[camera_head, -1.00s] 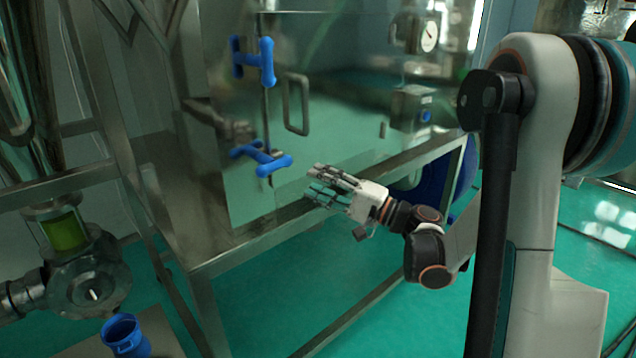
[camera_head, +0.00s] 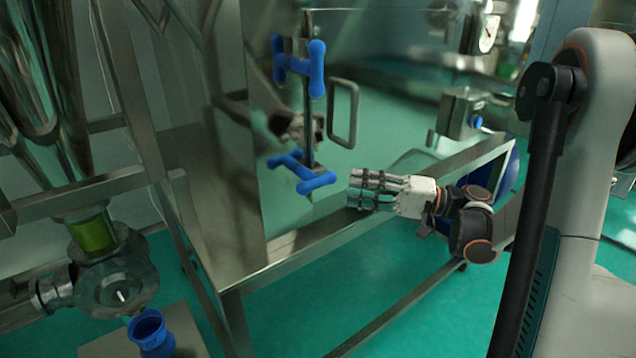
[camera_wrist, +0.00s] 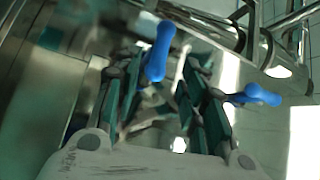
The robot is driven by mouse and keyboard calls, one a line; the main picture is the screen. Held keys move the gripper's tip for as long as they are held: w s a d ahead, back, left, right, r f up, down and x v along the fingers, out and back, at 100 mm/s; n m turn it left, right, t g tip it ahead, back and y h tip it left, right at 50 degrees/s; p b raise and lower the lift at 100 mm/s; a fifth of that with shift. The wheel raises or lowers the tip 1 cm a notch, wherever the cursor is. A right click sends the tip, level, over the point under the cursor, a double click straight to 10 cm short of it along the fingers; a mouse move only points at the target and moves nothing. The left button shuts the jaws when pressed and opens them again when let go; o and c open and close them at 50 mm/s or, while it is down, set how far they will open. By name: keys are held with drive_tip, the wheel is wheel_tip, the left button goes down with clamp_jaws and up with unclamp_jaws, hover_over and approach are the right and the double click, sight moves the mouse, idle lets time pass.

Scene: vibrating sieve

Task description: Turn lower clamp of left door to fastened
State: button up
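The lower clamp (camera_head: 302,172) of the left door is a blue-ended T-handle at the door's edge, lying slanted and near level. The upper clamp (camera_head: 314,68) has upright blue bars. My gripper (camera_head: 353,189) is just right of the lower clamp, fingers pointing left at it, with a small gap. The fingers are apart and hold nothing. In the wrist view, a blue handle end (camera_wrist: 160,50) shows between and beyond the fingers, and another blue end (camera_wrist: 255,96) lies to the right. I cannot tell which clamp each belongs to.
A metal door handle (camera_head: 343,113) stands above my gripper. A steel frame rail (camera_head: 300,240) runs below it. A blue container (camera_head: 151,333) and a valve with a green sight glass (camera_head: 93,232) are at the lower left. Green floor is open at the lower middle.

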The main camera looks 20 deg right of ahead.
sight(325, 184)
drive_tip(key=b+x, duration=0.1)
drive_tip(key=x, duration=0.8)
drive_tip(key=shift+w+a, duration=0.1)
drive_tip(key=shift+a, duration=0.1)
